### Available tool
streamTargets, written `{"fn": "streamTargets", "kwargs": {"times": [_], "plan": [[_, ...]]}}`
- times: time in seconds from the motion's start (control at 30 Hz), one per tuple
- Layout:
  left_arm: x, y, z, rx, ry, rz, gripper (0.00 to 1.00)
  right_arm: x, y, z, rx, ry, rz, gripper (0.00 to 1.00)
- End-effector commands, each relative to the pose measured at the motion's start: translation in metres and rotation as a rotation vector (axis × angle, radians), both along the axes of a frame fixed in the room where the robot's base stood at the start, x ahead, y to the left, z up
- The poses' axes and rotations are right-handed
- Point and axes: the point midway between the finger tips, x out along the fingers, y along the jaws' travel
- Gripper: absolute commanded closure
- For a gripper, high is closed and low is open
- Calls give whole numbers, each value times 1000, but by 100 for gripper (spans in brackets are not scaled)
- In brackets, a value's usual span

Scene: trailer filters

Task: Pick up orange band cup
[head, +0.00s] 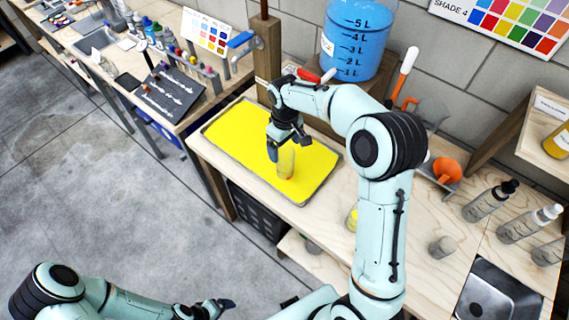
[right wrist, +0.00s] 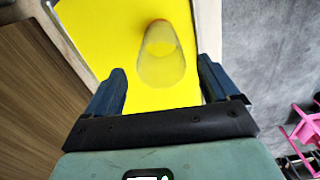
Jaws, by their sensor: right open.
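A clear cup (head: 286,163) stands on the yellow surface of a shallow metal-rimmed tray (head: 318,180) on the wooden bench. A faint orange tint shows near its base; a clear band cannot be made out. In the right wrist view the see-through cup (right wrist: 161,58) lies ahead of the fingers, between their lines. My right gripper (head: 285,143) is open above and against the cup's top in the head view; the wrist view shows its two fingers (right wrist: 161,88) apart with nothing clamped. My left gripper (head: 213,308) is low at the bottom edge, away from the bench.
A large blue measuring container (head: 358,40) stands behind the tray. A cup with yellow contents (head: 352,219) is partly hidden by my right arm. A small grey cup (head: 441,246), bottles (head: 490,200) and a metal sink (head: 497,292) are at the right. A wooden post (head: 267,55) rises behind the tray.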

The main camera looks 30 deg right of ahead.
Motion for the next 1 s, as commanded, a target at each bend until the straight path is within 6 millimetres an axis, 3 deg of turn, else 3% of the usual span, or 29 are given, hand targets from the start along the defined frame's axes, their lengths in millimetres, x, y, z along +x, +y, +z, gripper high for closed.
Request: {"fn": "streamTargets", "kwargs": {"times": [0.6,0.9,1.0], "plan": [[-2,0,-2,-1,2,-1,13,-5,3,-70,0,1,-1,12],[-2,0,-2,-1,2,-1,13,-5,3,-75,-1,-1,-1,12],[-2,0,-2,-1,2,-1,13,-5,3,-74,-1,-1,-1,45]]}}
